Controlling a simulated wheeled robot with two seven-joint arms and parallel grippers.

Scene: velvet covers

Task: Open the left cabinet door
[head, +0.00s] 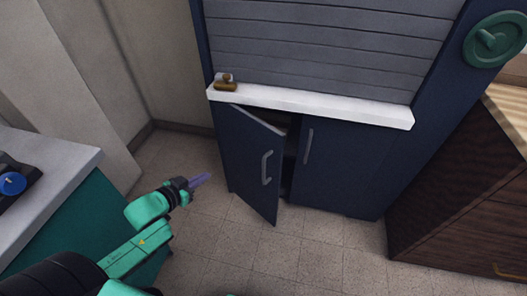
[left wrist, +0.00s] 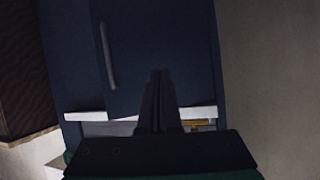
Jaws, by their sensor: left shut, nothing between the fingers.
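The left cabinet door (head: 247,165) is dark blue and stands partly open, its right edge swung out from the cabinet with a dark gap behind it. Its pale bar handle (head: 266,167) is near that free edge. My left gripper (head: 203,180) is shut and empty, left of the door and apart from the handle. In the left wrist view, which looks upside down, the shut fingers (left wrist: 159,75) lie in front of the door panel (left wrist: 190,50), with the handle (left wrist: 107,55) to their left. My right gripper is not in view.
The right cabinet door (head: 340,165) is closed. A white ledge (head: 320,105) runs above the doors, with a small brass object (head: 226,83) on it. A teal counter (head: 60,225) stands at left and a brown wooden cabinet (head: 460,190) at right. Tiled floor lies clear in front.

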